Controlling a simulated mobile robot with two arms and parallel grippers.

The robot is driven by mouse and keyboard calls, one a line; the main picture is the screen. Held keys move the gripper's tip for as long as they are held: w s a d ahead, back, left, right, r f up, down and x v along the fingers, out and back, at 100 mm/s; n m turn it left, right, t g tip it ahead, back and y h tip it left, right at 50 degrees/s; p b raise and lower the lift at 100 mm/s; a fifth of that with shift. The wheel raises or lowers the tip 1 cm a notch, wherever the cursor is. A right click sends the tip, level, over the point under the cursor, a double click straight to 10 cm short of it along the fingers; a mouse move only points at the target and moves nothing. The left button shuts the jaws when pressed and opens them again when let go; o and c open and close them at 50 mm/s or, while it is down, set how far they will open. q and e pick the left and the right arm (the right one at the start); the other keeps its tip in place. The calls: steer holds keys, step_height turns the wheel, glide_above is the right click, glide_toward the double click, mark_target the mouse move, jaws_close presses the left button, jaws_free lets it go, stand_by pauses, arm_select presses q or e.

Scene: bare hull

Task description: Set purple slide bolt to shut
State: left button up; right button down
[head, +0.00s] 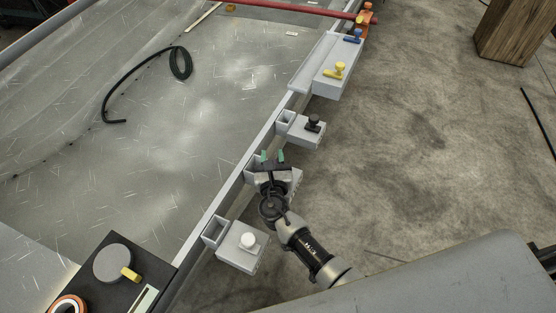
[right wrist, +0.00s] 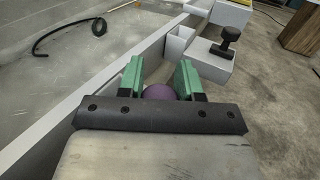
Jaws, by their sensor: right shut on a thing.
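The purple knob of the slide bolt (right wrist: 159,92) shows in the right wrist view between the green fingertips of my right gripper (right wrist: 160,80). The gripper is shut on this knob. In the head view my right gripper (head: 272,158) is over a grey bolt block (head: 293,178) on the rail, and it hides the purple knob there. How far the bolt is slid is hidden by the gripper. My left gripper is not in view.
A block with a white knob (head: 248,240) stands nearer on the same rail. A block with a black knob (head: 313,123) and a yellow handle (head: 339,70) lie farther along. A black hose (head: 180,63) lies on the metal floor. The concrete at right is mostly clear.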

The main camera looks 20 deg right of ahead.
steer(key=shift+a+r, duration=0.1)
steer(key=c, duration=1.2)
jaws_free()
steer(key=o, duration=0.4)
steer(key=shift+w+a, duration=0.15)
steer(key=shift+s, duration=0.3)
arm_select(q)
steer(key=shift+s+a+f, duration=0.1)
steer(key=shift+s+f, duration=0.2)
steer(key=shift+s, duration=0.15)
arm_select(e)
steer(key=v, duration=1)
steer(key=shift+s, duration=0.1)
